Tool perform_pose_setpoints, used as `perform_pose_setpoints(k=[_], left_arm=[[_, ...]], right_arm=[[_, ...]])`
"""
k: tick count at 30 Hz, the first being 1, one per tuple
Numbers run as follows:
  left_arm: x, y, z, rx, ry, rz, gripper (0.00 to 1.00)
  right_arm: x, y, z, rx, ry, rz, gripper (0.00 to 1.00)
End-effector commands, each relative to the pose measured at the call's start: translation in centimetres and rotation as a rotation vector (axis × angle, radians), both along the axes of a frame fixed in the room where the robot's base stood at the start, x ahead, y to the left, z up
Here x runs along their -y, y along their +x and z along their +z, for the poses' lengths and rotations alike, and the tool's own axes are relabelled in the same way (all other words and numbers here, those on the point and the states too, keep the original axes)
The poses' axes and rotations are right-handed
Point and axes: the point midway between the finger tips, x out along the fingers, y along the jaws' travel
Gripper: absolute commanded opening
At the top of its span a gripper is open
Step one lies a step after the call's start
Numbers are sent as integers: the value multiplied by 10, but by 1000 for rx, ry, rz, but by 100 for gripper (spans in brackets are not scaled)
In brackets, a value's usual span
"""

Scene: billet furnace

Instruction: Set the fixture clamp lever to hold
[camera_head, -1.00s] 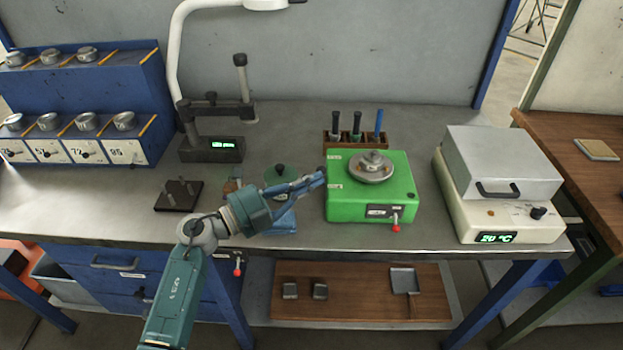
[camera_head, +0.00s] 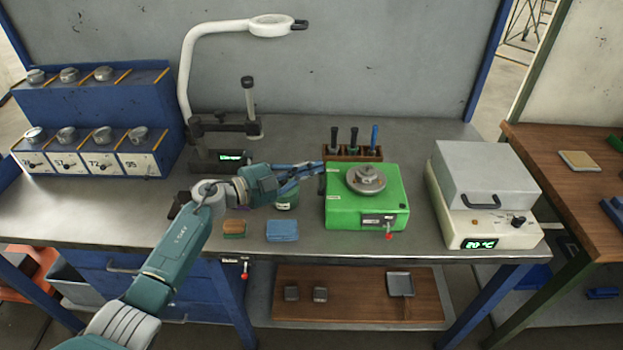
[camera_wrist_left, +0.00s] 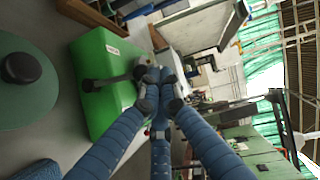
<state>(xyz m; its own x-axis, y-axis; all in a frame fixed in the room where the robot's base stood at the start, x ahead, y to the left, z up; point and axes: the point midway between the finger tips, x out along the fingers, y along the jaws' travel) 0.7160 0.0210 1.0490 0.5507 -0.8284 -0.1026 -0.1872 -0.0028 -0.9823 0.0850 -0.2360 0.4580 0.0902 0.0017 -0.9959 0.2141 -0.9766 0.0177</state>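The green fixture box (camera_head: 345,210) stands on the bench with a round grey metal part (camera_head: 366,180) on top. A small red-tipped lever (camera_head: 388,236) hangs at a grey label plate on its front. A dark lever stands at the box's left side; in the left wrist view this lever (camera_wrist_left: 105,82) shows against the green wall, its end near my fingertips. My left gripper (camera_head: 321,167) is beside the box's upper left edge. Its blue fingers (camera_wrist_left: 155,82) come together at the tips, with nothing clearly between them. I cannot tell whether they touch the lever. My right gripper is out of view.
Bare bench lies between box and heater.

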Motion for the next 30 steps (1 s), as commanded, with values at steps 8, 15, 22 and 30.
perform_pose_setpoints(k=[8,15,22,30], left_arm=[[0,28,3,-117,3,-1,0],[0,41,1,-244,4,-2,0],[0,48,0,-242,2,-2,0],[0,50,0,-241,1,-3,0]], right_arm=[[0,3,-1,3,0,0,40],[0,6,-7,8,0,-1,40],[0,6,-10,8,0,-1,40],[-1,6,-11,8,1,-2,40]])
